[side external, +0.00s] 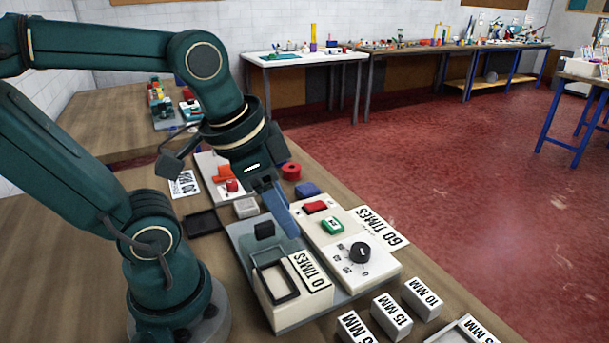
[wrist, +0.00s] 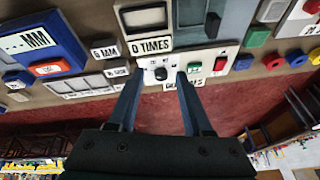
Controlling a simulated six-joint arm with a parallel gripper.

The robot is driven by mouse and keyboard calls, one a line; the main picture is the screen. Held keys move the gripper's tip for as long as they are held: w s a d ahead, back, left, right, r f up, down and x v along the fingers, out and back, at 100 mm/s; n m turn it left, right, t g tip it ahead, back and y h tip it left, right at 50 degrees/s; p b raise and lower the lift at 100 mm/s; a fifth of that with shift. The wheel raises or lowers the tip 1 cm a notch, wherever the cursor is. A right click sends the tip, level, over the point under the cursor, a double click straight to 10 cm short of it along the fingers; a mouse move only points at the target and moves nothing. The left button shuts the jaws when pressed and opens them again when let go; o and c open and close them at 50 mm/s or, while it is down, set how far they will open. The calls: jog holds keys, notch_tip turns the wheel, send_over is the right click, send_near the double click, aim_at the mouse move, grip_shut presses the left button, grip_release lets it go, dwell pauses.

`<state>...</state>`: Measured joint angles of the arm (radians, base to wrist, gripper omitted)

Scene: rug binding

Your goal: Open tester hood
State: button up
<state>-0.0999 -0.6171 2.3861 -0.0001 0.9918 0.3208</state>
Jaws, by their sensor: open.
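The tester (side external: 245,240) is a grey unit on the bench with a black-framed window and a "0 TIMES" label. Its hood (wrist: 190,18) appears as a blue-grey panel in the wrist view, with a dark handle (wrist: 212,25) on it. The black handle also shows in the side view (side external: 264,230). The hood looks down, but its edges are partly hidden by my fingers in the side view. My gripper (side external: 287,228) points down over the tester, open and empty. In the wrist view my gripper (wrist: 157,80) has its fingertips either side of the black knob (wrist: 161,73), apart from the handle.
The white control panel (side external: 385,264) beside the tester carries the knob, a green button (side external: 332,225) and a red switch (side external: 316,207). Small labelled blocks (side external: 423,298) stand at the front right. A red ring (side external: 291,171) and blue block (side external: 307,190) lie behind.

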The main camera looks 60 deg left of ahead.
aim_at(264, 223)
jog(key=a+f+g, duration=0.1)
jog(key=a, duration=0.2)
jog(key=a+f+n+g, duration=0.1)
jog(key=a+g, duration=0.1)
jog(key=a, duration=0.1)
jog(key=a+f+n+g, duration=0.1)
jog(key=a, duration=0.2)
jog(key=shift+w+a+f, duration=0.3)
jog(key=shift+a, duration=0.05)
jog(key=shift+s+a+f+n, duration=0.1)
jog(key=shift+f+n, duration=0.2)
jog(key=shift+f, duration=2.3)
grip_shut()
